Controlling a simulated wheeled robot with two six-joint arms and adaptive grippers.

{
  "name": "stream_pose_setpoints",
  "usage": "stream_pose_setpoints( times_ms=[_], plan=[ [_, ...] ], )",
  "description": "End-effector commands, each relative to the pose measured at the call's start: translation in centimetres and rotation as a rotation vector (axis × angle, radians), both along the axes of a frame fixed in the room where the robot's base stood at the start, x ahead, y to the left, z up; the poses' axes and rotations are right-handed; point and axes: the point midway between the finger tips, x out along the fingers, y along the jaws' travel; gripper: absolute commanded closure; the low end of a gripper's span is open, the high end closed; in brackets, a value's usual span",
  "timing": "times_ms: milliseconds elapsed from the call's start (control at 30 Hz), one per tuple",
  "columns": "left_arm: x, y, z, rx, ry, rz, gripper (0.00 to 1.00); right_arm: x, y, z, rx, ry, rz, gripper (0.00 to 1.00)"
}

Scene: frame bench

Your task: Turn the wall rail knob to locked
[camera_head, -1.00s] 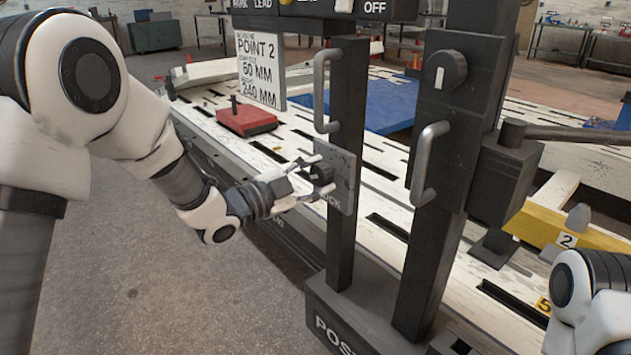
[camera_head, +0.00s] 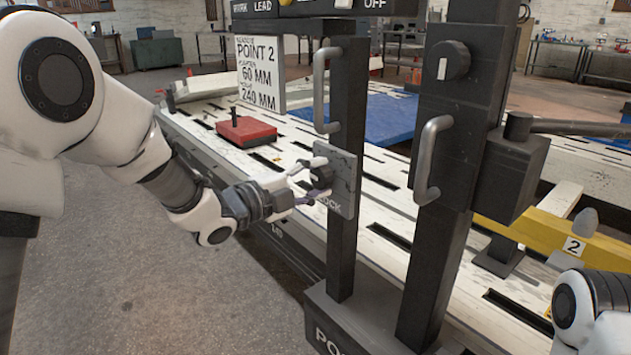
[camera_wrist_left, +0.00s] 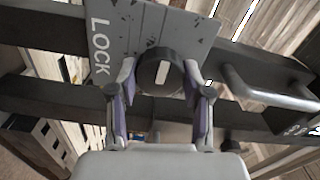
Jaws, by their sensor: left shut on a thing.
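The wall rail knob (camera_head: 322,172) is a round dark knob on a grey plate (camera_head: 345,190) fixed to a dark post. In the left wrist view the knob (camera_wrist_left: 161,72) carries a white mark that runs nearly up and down. The word LOCK (camera_wrist_left: 100,47) is printed on the plate to the left of the knob there, and the mark does not point at it. My left gripper (camera_head: 306,182) has its fingers on both sides of the knob and is shut on it. The fingers partly hide the knob in the head view. My right gripper is not in view.
A second dark knob (camera_head: 447,60) with a white mark sits on the nearer post. Metal handles (camera_head: 428,160) stick out from both posts close to my left gripper. A red block (camera_head: 246,131) and a blue mat (camera_head: 385,118) lie on the slotted bench behind.

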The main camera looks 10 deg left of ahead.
Motion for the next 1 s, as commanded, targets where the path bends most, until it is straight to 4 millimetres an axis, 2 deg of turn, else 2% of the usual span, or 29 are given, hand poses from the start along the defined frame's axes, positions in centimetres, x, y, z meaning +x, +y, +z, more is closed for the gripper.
stream_pose_setpoints(
  times_ms=[300,333,367,400,767,867,1000],
  plan=[
    [0.0,0.0,-0.1,0.003,0.0,-0.001,0.86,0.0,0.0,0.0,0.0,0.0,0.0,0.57],
    [0.0,0.0,-0.1,0.003,0.0,-0.001,0.41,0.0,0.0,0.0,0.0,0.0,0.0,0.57],
    [0.0,0.0,-0.1,0.003,0.0,-0.001,0.3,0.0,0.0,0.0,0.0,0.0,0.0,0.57],
    [0.0,0.0,-0.1,0.003,0.0,-0.001,0.26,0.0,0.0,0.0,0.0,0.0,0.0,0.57],
    [-0.4,0.4,0.0,0.0,0.0,0.001,0.26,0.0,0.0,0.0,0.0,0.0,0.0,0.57],
    [-1.5,1.4,0.1,-0.003,0.001,0.003,0.26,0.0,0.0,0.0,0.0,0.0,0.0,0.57],
    [-4.3,3.5,0.1,-0.006,0.002,0.003,0.26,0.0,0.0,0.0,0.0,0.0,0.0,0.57]
  ],
)
